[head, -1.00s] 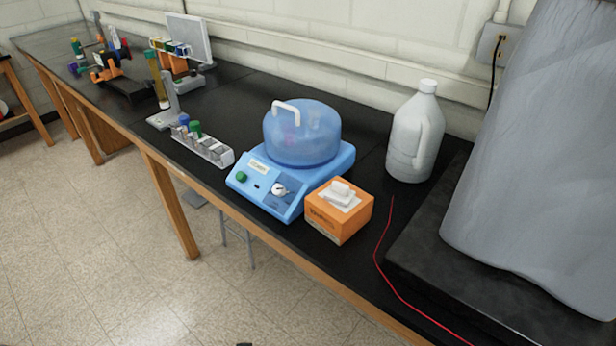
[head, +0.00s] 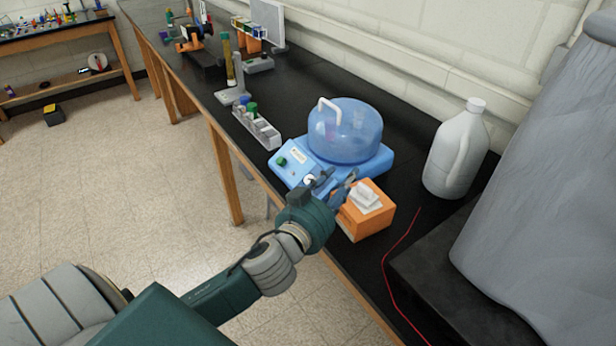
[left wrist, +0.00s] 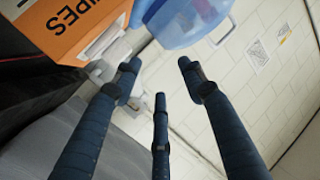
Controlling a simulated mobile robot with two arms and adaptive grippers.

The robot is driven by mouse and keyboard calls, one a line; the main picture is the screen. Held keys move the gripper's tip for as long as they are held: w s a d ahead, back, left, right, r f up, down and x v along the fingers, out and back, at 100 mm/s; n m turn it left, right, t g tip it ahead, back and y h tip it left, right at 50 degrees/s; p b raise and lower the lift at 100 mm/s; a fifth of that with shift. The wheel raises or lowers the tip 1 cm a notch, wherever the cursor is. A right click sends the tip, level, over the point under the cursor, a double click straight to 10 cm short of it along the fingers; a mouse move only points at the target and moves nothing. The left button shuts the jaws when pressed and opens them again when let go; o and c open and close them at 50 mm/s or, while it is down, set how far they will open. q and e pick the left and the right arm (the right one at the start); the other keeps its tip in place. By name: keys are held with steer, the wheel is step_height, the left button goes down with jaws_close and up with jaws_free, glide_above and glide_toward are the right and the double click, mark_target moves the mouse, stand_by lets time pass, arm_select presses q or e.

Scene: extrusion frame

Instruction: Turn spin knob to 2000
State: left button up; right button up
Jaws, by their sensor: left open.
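A blue spinner machine (head: 379,161) with a clear blue dome (head: 345,135) and white handle stands on the black bench. Its sloped front panel has a green button and a white spin knob (head: 309,180), partly hidden by my gripper. My left gripper (head: 334,180) is open and empty just in front of the panel, beside the knob. I cannot tell whether it touches it. In the left wrist view its dark fingers (left wrist: 160,80) are spread, with the dome (left wrist: 183,22) beyond them; the knob cannot be made out there. My right gripper is not in view.
An orange wipes box (head: 364,222) stands right of the machine, close to my gripper; it also shows in the left wrist view (left wrist: 60,25). A tube rack (head: 256,126) is left of the machine. A white jug (head: 456,150) and red wire (head: 385,265) are on the right.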

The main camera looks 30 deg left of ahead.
arm_select(q)
steer(key=w+d+r+m+t+h, duration=0.3)
steer(key=d+r+m+h, duration=0.35)
steer(key=r, duration=0.45)
steer(key=d+r+m+g+h, duration=0.2)
steer(key=d+m+g+h, duration=0.15)
steer(key=d+h, duration=0.2)
steer(key=m+g+y, duration=0.2)
steer(key=g+y, duration=0.7)
steer(key=g, duration=0.2)
glide_toward(308, 179)
steer(key=shift+t, duration=0.25)
steer(key=p+x, duration=0.4)
steer(key=x, duration=0.4)
steer(key=shift+s+d+f, duration=0.1)
steer(key=shift+d+f, duration=0.05)
steer(key=shift+f, duration=0.4)
jaws_close()
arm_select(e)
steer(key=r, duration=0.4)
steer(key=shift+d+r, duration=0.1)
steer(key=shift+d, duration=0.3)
